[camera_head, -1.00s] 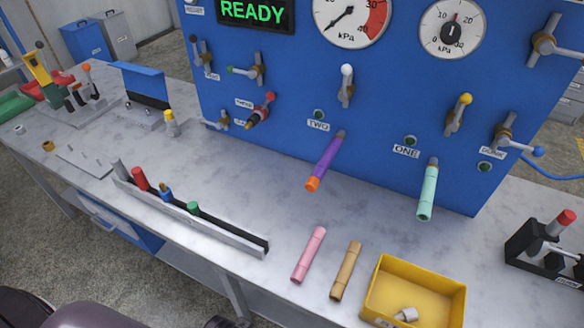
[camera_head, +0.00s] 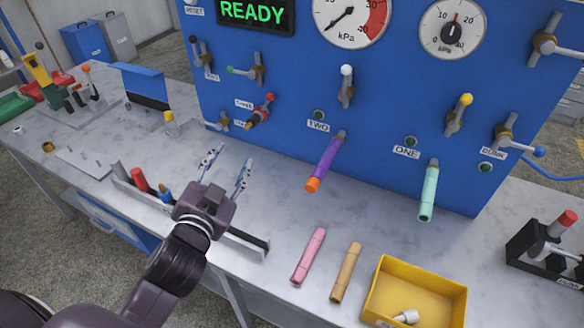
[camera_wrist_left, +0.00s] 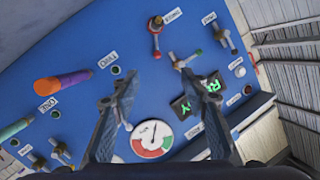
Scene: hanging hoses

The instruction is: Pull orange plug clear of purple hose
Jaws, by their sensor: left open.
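The purple hose (camera_head: 328,155) hangs from the port labelled TWO on the blue panel. The orange plug (camera_head: 313,185) sits at its lower free end. In the left wrist view the orange plug (camera_wrist_left: 47,91) and the purple hose (camera_wrist_left: 77,80) show at the left, outside the fingers. My right gripper is not in view.
A mint hose (camera_head: 428,192) hangs at ONE. Pink (camera_head: 309,256) and tan (camera_head: 346,272) tubes lie on the bench beside a yellow bin (camera_head: 415,292). The rack (camera_head: 250,243) stands under my left arm. Valve handles stick out of the blue panel (camera_head: 375,150).

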